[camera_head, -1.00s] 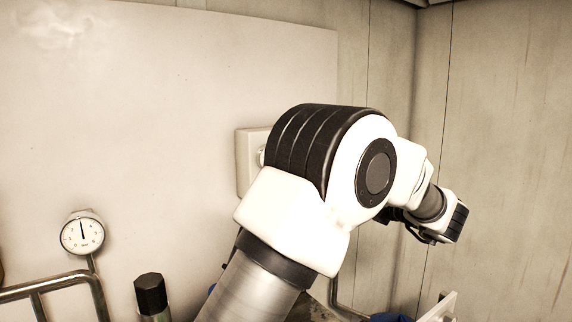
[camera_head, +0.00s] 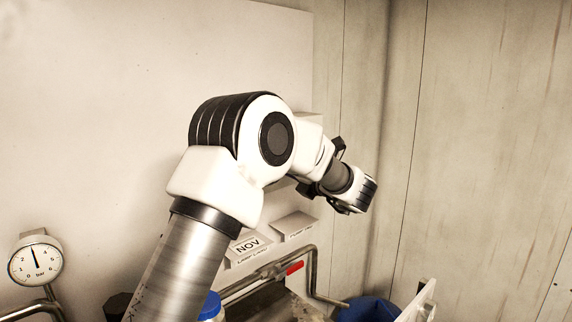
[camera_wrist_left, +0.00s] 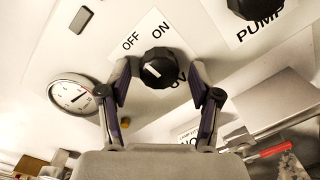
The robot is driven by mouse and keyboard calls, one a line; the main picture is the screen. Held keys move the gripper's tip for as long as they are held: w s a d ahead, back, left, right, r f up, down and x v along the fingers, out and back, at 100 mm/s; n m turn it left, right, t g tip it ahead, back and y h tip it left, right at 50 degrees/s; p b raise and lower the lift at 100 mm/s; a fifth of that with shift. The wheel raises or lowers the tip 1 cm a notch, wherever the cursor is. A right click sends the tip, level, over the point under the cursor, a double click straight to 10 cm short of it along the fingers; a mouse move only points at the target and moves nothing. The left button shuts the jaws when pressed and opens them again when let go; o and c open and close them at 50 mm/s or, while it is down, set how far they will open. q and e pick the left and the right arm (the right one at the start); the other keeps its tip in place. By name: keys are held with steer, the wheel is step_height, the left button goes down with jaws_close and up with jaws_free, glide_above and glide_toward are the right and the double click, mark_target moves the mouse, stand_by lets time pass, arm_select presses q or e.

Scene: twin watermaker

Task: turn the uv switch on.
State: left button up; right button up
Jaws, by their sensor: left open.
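In the left wrist view, a black ribbed knob (camera_wrist_left: 160,68) sits on a white label (camera_wrist_left: 146,34) with OFF and ON printed above it. The lettering below the knob is partly covered, so its name is not fully readable. A white mark shows on the left part of the knob's face. My left gripper (camera_wrist_left: 160,70) is open, with one finger on each side of the knob; I cannot tell whether either touches it. In the head view, my arm hides the knob and most of the gripper. My right gripper is not in view.
A second black knob (camera_wrist_left: 243,8) labelled PUMP is at the upper right. A pressure gauge (camera_head: 36,260) is on the left, also in the wrist view (camera_wrist_left: 73,96). A NOV sign (camera_head: 247,245), a metal pipe (camera_head: 313,268) and a blue container (camera_head: 368,309) lie below the arm.

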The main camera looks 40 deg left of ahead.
arm_select(q)
steer(key=shift+d+r, duration=0.15)
steer(key=shift+d, duration=0.2)
steer(key=shift+c, duration=1.4)
steer(key=shift+d, duration=0.2)
steer(key=c, duration=0.9)
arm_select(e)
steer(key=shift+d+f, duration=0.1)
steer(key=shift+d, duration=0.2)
arm_select(q)
steer(key=shift+m, duration=0.3)
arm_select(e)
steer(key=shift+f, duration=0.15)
arm_select(q)
steer(key=shift+w+a+r+m+p, duration=0.15)
steer(key=shift+m+p, duration=0.15)
steer(key=shift+m, duration=1.55)
steer(key=shift+s+d+r+m+p, duration=0.1)
steer(key=shift+m+p, duration=0.15)
steer(key=shift+m, duration=1.55)
steer(key=shift+w+a+r+m+p, duration=0.15)
steer(key=shift+m+p, duration=0.15)
steer(key=shift+m, duration=1.55)
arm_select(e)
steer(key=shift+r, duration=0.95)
arm_select(q)
steer(key=shift+s+d, duration=0.1)
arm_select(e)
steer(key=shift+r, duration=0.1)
